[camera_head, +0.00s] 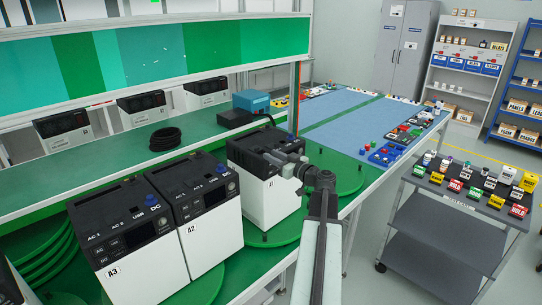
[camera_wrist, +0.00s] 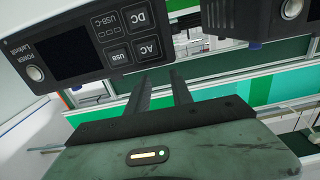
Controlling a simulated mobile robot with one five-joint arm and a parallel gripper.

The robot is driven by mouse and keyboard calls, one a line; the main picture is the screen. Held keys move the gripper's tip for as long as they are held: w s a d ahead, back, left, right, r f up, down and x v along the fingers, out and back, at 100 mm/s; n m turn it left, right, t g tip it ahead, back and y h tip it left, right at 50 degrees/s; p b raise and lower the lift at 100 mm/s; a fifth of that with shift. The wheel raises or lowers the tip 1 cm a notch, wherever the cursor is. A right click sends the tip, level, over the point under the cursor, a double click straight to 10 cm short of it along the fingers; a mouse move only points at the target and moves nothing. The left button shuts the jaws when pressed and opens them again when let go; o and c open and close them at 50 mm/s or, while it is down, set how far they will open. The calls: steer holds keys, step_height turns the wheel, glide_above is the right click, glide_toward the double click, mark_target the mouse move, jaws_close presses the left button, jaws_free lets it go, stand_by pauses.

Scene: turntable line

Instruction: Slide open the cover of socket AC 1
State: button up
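My gripper (camera_head: 288,165) is at the front upper edge of the black-and-white power unit marked A1 (camera_head: 262,200), in front of its dark panel in the head view. In the wrist view, its two dark fingers (camera_wrist: 161,80) are apart with nothing between them. A dark unit panel (camera_wrist: 68,60) fills the upper left there, with a screen, a round knob and square covers labelled AC (camera_wrist: 147,47), DC, USB and USB-C. The fingertips are beside this panel; whether they touch it is unclear.
Units A2 (camera_head: 213,222) and A3 (camera_head: 145,262) stand to the left on green turntables. A shelf behind holds more units and a black cable coil (camera_head: 165,139). A grey cart (camera_head: 445,225) with labelled blocks stands at right. Floor between bench and cart is clear.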

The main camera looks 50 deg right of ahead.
steer(key=shift+s+r+m+p, duration=0.1)
steer(key=shift+r+m+p, duration=0.3)
steer(key=shift+r+p, duration=0.15)
jaws_close()
step_height(320, 180, up, 4)
steer(key=s+f+m+g+p, duration=0.1)
steer(key=s+m+g+p, duration=0.1)
steer(key=m+p, duration=0.5)
steer(key=m+g+p, duration=0.4)
steer(key=m+p, duration=0.6)
glide_toward(258, 150)
steer(key=b+x, duration=0.5)
steer(key=shift+w+f+b, duration=0.15)
steer(key=shift+f+b, duration=0.1)
steer(key=shift+b, duration=0.05)
steer(key=shift+w, duration=0.45)
